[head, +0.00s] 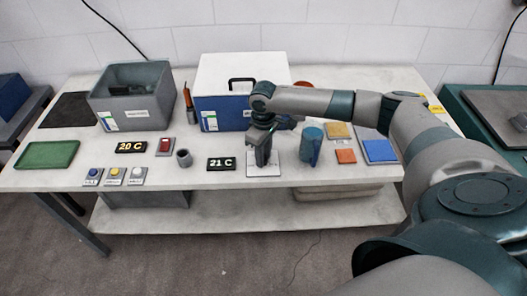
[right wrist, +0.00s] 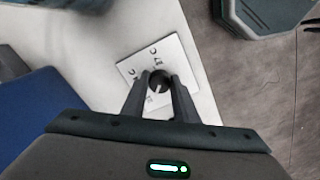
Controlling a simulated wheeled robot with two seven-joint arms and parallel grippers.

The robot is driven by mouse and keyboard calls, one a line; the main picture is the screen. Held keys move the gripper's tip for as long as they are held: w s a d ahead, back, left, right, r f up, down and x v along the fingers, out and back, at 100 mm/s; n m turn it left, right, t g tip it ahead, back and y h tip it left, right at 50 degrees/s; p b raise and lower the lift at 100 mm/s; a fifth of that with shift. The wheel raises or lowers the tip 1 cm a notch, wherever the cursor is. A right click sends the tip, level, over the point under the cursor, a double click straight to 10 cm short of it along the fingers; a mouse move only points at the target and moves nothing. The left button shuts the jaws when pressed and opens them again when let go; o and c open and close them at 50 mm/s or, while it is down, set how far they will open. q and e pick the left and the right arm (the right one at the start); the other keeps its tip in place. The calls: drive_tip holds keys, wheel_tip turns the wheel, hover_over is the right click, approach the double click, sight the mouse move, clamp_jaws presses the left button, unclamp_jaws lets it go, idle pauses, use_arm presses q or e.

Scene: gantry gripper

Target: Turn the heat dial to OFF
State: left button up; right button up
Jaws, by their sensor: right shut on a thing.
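The heat dial is a dark round knob (right wrist: 159,80) on a white square plate (right wrist: 137,67) with small dark marks around it. I cannot read the marks or tell where the dial points. In the head view the plate (head: 257,171) lies near the table's front edge, and the knob is hidden by my gripper. My right gripper (head: 262,160) points down over the plate. In the right wrist view its two fingers (right wrist: 160,88) are on either side of the knob, shut on it. My left gripper is not in view.
A display reading 21 C (head: 221,163) sits just left of the plate, and a blue cylinder (head: 311,148) stands close on its right. A blue case (head: 222,112) is behind. A grey bin (head: 134,105), a green tray (head: 47,155) and several buttons are further left.

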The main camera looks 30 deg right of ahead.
drive_tip(key=shift+r+n+p, duration=0.25)
drive_tip(key=shift+n+p, duration=0.5)
drive_tip(key=shift+n, duration=0.05)
drive_tip(key=n+p, duration=0.1)
drive_tip(key=n, duration=0.1)
drive_tip(key=shift+n+p, duration=0.35)
drive_tip(key=shift+n, duration=0.05)
drive_tip(key=n+p, duration=0.1)
drive_tip(key=n, duration=0.1)
drive_tip(key=shift+w+f+n, duration=0.1)
drive_tip(key=shift+n, duration=0.2)
drive_tip(key=shift+n+p, duration=0.35)
drive_tip(key=shift+n, duration=0.75)
drive_tip(key=o, duration=1.1)
drive_tip(key=shift+f, duration=0.1)
drive_tip(key=shift+c, duration=0.2)
wheel_tip(320, 180, up, 17)
drive_tip(key=b, duration=0.4)
drive_tip(key=shift+r, duration=0.2)
